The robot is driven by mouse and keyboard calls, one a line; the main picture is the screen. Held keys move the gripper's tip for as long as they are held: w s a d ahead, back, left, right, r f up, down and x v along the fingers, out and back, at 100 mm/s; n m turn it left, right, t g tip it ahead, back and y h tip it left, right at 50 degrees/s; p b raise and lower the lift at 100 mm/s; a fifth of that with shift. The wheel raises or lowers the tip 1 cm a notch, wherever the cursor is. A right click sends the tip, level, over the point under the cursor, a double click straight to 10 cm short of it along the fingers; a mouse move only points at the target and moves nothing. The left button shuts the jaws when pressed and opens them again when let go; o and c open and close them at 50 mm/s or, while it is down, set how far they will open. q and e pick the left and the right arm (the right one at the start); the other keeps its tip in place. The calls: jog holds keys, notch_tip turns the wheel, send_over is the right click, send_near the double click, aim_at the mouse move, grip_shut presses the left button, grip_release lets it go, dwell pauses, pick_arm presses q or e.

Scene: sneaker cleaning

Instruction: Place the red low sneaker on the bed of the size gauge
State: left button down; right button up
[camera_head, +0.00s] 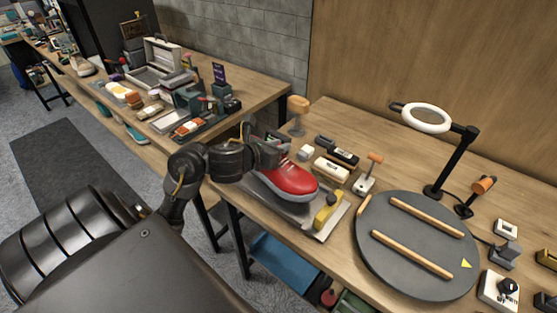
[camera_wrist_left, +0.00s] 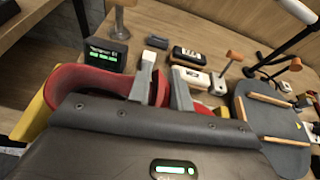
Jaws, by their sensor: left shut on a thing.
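The red low sneaker (camera_head: 290,181) has a grey sole, and its toe points toward the lower right in the head view. It sits over the flat grey bed of the size gauge (camera_head: 289,208); I cannot tell whether the sole touches the bed. The gauge's yellow slider (camera_head: 327,212) stands just beyond the toe. My left gripper (camera_head: 270,152) is shut on the sneaker's upper near the heel, which its body partly hides. In the left wrist view, the red upper (camera_wrist_left: 82,82) shows between and beside the fingers (camera_wrist_left: 162,76). My right gripper is not in view.
A round dark turntable (camera_head: 400,275) with two wooden bars lies to the right. Brushes (camera_head: 331,170) and a small orange-handled tool (camera_head: 367,175) lie close behind the gauge. A ring lamp (camera_head: 427,117) stands at the back right. Another cluttered bench (camera_head: 262,92) is at the left.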

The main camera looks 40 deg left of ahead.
pick_arm(q)
jog(key=shift+w+a+f+b, duration=0.2)
jog(key=shift+f+b, duration=0.2)
jog(key=shift+f, duration=0.45)
jog(key=shift+w+a+f+b, duration=0.1)
jog(key=shift+w+f+b, duration=0.2)
jog(key=shift+f, duration=0.5)
jog(key=shift+s+f, duration=0.1)
jog(key=shift+f, duration=0.3)
jog(key=c, duration=1.3)
grip_release()
jog(key=shift+o, duration=0.2)
jog(key=shift+s, duration=0.1)
